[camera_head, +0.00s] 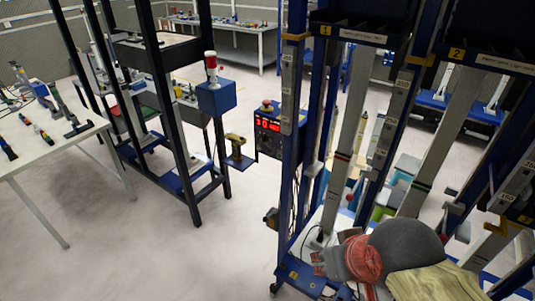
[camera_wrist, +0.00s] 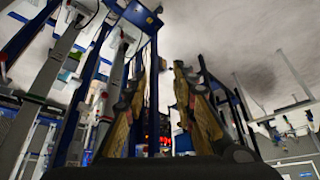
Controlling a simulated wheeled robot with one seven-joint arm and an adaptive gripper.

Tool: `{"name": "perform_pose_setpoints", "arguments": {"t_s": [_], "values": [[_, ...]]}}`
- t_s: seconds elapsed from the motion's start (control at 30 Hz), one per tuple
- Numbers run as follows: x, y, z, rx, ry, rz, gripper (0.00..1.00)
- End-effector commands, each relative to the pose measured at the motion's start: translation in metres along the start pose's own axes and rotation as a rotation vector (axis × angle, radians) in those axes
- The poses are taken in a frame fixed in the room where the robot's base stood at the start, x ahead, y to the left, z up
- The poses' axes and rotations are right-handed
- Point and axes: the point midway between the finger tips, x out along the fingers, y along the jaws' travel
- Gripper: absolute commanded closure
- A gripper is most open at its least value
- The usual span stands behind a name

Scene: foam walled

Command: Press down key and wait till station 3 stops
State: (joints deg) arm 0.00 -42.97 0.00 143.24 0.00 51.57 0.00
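A dark control box (camera_head: 268,137) with a lit red display and a red button (camera_head: 266,105) on top stands beside the blue rack post in the head view. Its digits are too small to read surely. No key can be made out, and no label reading 3 is legible. In the wrist view my gripper (camera_wrist: 164,68) has two yellowish-brown fingers, spread apart with nothing held between them. A red glow (camera_wrist: 165,130) shows beyond, low between the fingers; it may be the display.
A blue rack (camera_head: 295,150) with labels 1 and 2 fills the right side. A black frame (camera_head: 180,130) and a blue box (camera_head: 216,97) with a red-white beacon stand left of the control box. A table (camera_head: 50,150) is farther left. The floor (camera_head: 160,250) at front left is clear.

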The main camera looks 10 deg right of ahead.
Motion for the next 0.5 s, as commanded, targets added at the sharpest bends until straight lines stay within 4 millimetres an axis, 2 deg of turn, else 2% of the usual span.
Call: {"name": "perform_pose_setpoints", "arguments": {"t_s": [0.4,0.5], "values": [[0.0000,0.0000,0.0000,0.000,0.000,0.000,0.99],[0.0000,0.0000,0.0000,0.000,0.000,0.000,1.00]]}}
